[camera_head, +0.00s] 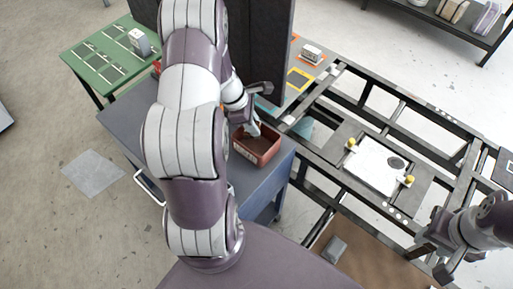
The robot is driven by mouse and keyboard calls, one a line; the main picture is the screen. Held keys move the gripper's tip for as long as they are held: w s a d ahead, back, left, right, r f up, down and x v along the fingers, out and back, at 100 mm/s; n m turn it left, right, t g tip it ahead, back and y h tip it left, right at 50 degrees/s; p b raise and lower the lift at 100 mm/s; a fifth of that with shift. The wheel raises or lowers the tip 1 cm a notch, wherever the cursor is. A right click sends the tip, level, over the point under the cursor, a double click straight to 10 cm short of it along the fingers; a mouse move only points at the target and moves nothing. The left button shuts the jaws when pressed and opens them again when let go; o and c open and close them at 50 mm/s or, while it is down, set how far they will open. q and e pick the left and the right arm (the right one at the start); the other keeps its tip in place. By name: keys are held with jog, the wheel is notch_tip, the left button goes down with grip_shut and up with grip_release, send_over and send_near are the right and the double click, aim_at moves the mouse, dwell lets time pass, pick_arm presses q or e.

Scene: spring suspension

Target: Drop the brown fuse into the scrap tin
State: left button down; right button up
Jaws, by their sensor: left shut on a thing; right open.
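The scrap tin (243,153) is a reddish-brown open box on the blue-grey cabinet top, near its right edge. My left gripper (254,129) reaches down at the tin's far left side, with its fingertips over the opening. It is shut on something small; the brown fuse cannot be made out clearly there. I cannot tell whether the fingertips are below the tin's rim. My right gripper (440,257) is open at the lower right, far from the tin, with nothing seen between its fingers.
A dark upright panel (265,45) stands behind the tin. A black frame with a white plate (375,167) fills the right side. A green table (100,58) is at the back left. My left arm hides much of the cabinet top (130,125).

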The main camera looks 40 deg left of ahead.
pick_arm(q)
jog(key=shift+s+r, duration=0.1)
jog(key=shift+r, duration=0.1)
jog(key=c, duration=0.9)
grip_release()
jog(key=p+v, duration=0.1)
jog(key=v, duration=1.1)
jog(key=shift+r+p, duration=0.3)
jog(key=shift+p, duration=0.05)
